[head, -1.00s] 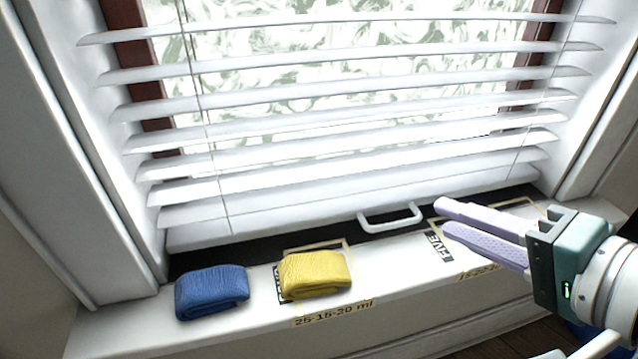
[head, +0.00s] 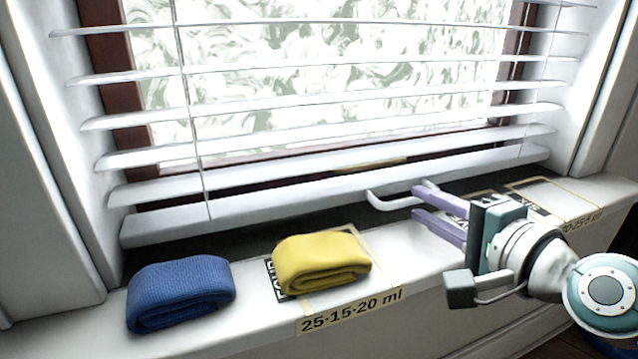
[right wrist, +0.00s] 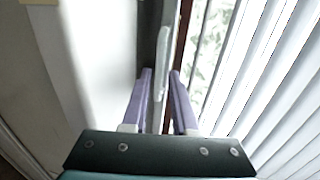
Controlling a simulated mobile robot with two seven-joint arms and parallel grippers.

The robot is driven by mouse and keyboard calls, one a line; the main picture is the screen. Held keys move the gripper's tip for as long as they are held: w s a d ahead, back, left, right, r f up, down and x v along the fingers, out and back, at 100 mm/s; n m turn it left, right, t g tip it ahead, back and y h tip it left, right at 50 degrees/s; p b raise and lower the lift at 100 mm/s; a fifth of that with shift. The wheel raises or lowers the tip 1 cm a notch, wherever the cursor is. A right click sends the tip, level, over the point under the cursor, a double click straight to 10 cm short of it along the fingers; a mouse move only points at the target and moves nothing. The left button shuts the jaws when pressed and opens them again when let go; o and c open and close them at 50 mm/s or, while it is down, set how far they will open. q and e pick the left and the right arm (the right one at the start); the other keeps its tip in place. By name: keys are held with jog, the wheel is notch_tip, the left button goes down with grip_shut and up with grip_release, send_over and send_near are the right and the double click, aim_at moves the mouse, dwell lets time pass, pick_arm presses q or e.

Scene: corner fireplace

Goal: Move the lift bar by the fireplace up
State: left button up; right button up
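The lift bar (head: 392,204) is a white handle on the bottom rail (head: 300,197) of the white window blind. My right gripper (head: 419,202) is at the bar's right end, with its two lilac fingers apart. In the right wrist view, the bar (right wrist: 164,60) runs ahead of the open fingers (right wrist: 160,71) and into the gap between them. I cannot tell whether either finger touches it. My left gripper is not in view.
A folded blue cloth (head: 180,292) and a folded yellow cloth (head: 318,264) lie on the white sill (head: 420,268), left of my right gripper. Printed labels (head: 352,311) mark the sill. White slats (head: 300,137) hang above the rail, before the window.

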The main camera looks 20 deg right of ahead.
aim_at(415, 201)
jog(key=shift+b+x, duration=0.45)
jog(key=shift+x, duration=1.35)
grip_shut()
